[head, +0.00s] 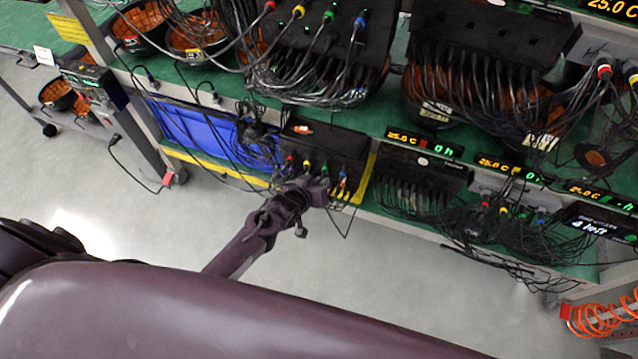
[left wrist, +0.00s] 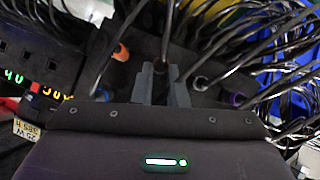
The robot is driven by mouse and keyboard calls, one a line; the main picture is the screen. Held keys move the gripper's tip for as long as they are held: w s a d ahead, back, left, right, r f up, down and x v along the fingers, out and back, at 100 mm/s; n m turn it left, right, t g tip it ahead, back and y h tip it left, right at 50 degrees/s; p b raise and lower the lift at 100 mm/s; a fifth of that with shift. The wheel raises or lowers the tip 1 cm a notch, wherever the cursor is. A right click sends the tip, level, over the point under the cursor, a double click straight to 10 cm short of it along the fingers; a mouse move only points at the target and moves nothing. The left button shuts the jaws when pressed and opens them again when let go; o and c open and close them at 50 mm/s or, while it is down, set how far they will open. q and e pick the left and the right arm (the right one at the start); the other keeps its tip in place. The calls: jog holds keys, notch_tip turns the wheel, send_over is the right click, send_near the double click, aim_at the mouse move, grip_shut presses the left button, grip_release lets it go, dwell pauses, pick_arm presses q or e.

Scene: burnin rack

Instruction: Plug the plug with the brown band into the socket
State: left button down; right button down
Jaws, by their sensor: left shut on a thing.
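My left gripper (head: 318,190) reaches the front of a black box (head: 345,142) on the lower shelf. In the left wrist view its two grey fingers (left wrist: 160,84) are shut on a dark plug (left wrist: 160,66) with a cable rising from it. The plug's band looks dark brownish, but is mostly hidden between the fingers. An orange-banded plug (left wrist: 121,53) and a blue one (left wrist: 103,93) are to its left; a pale-ended plug (left wrist: 198,82) and a purple one (left wrist: 237,99) are to its right. The socket is hidden, so I cannot tell whether the held plug is seated. My right gripper is not in view.
Many loose black cables hang around the box. A blue bin (head: 205,135) stands to its left on the shelf. A unit with a green and orange display (head: 425,143) is to its right. Open grey floor (head: 180,225) lies in front of the rack.

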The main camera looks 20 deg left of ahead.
pick_arm(q)
jog(key=shift+w, duration=0.25)
jog(key=c, duration=1.4)
grip_release()
jog(key=shift+o, duration=0.2)
jog(key=v, duration=0.7)
jog(key=shift+s+r, duration=0.25)
jog(key=shift+s, duration=0.05)
